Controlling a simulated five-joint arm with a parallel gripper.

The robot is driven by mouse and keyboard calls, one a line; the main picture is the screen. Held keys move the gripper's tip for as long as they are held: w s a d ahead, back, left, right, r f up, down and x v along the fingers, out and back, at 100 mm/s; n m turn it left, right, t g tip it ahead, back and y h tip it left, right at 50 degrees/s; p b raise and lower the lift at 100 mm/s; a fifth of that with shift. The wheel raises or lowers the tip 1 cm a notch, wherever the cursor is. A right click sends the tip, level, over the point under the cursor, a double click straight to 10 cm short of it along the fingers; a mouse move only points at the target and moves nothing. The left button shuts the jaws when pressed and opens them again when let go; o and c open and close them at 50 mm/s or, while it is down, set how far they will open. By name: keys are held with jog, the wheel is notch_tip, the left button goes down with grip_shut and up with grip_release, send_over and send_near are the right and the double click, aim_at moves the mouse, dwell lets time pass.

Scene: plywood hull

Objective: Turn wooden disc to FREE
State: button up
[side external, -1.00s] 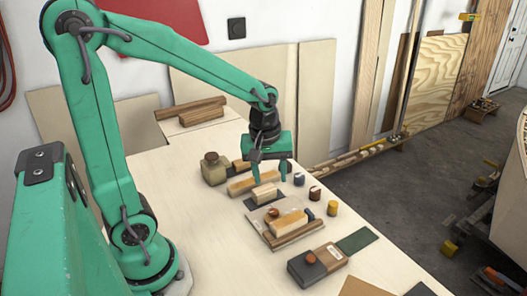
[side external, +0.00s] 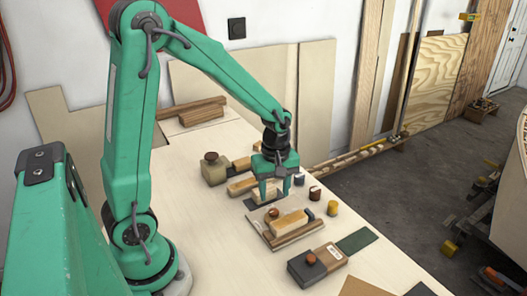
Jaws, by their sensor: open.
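One disc (side external: 273,213) sits on a pale board (side external: 256,228) beside a light wooden block (side external: 290,222).
Small blue, red-brown and yellow pots (side external: 333,209) stand to the right. A dark green strip (side external: 355,241) lies beside the dark box. The bench (side external: 215,245) is bare at the front left.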

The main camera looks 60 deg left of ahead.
aim_at(274, 211)
jog(key=shift+f, duration=3)
jog(key=c, duration=1)
